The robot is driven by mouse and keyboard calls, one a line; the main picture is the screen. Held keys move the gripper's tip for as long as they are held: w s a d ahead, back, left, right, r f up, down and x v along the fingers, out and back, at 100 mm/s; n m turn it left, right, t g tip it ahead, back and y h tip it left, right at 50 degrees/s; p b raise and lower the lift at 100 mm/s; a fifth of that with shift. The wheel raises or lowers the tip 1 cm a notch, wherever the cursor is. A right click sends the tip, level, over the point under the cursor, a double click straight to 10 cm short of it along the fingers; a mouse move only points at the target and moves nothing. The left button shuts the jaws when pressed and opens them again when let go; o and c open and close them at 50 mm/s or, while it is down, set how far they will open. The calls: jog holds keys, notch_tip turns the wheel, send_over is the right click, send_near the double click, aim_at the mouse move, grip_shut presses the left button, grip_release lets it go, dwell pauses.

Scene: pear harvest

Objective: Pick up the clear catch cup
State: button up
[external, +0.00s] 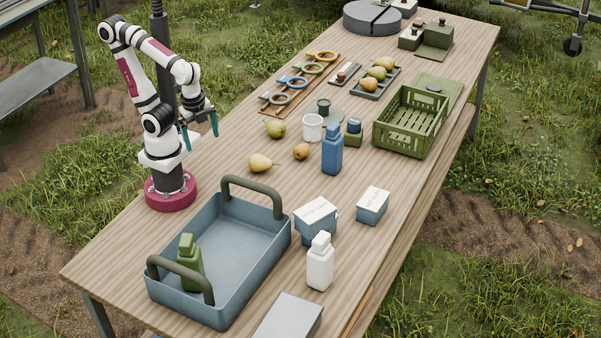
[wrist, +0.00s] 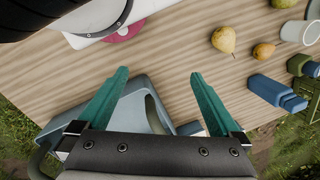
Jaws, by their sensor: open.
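The catch cup (external: 312,128) looks whitish and pale, and I cannot tell how clear it is. It stands upright mid-table in the external view, beside a dark green container (external: 323,106). In the wrist view the cup (wrist: 294,32) is at the upper right edge, with its mouth toward the right. My gripper (external: 200,138) is raised above the table near my base, to the left of the cup and well apart from it. In the wrist view its teal fingers (wrist: 159,73) are spread, with nothing between them but the view of the table below.
A green pear (external: 276,129), a yellow pear (external: 260,164) and a small brown pear (external: 301,151) lie left of and below the cup. A blue bottle (external: 332,151) stands close on its right. A blue handled tray (external: 208,302) fills the near table; a green crate (external: 398,140) sits right.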

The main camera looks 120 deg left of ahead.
aim_at(318, 116)
jog(key=w+a+m+g+y, duration=0.2)
jog(key=a+y, duration=0.3)
jog(key=a, duration=0.7)
jog(key=w+a+m+g+y, duration=0.15)
jog(key=a+y, duration=0.35)
jog(key=a, duration=0.6)
jog(key=w+a+f+m+t, duration=0.1)
jog(key=w+a+f+m, duration=0.2)
jog(key=a+f, duration=0.2)
jog(key=w+a+f+m+t+y, duration=0.1)
jog(key=w+a+f+m+t, duration=0.1)
jog(key=a+f, duration=0.4)
jog(key=w+a+f+m+t, duration=0.2)
jog(key=w+a+f+m, duration=0.2)
jog(key=a, duration=0.5)
jog(key=shift+f+m+t+y, duration=0.25)
jog(key=shift+f+m+y, duration=0.05)
jog(key=shift+f+m, duration=0.45)
jog(key=x, duration=0.6)
jog(key=shift+w+r, duration=0.15)
jog(key=shift+r, duration=0.05)
jog(key=c, duration=1.1)
jog(key=shift+r, duration=0.15)
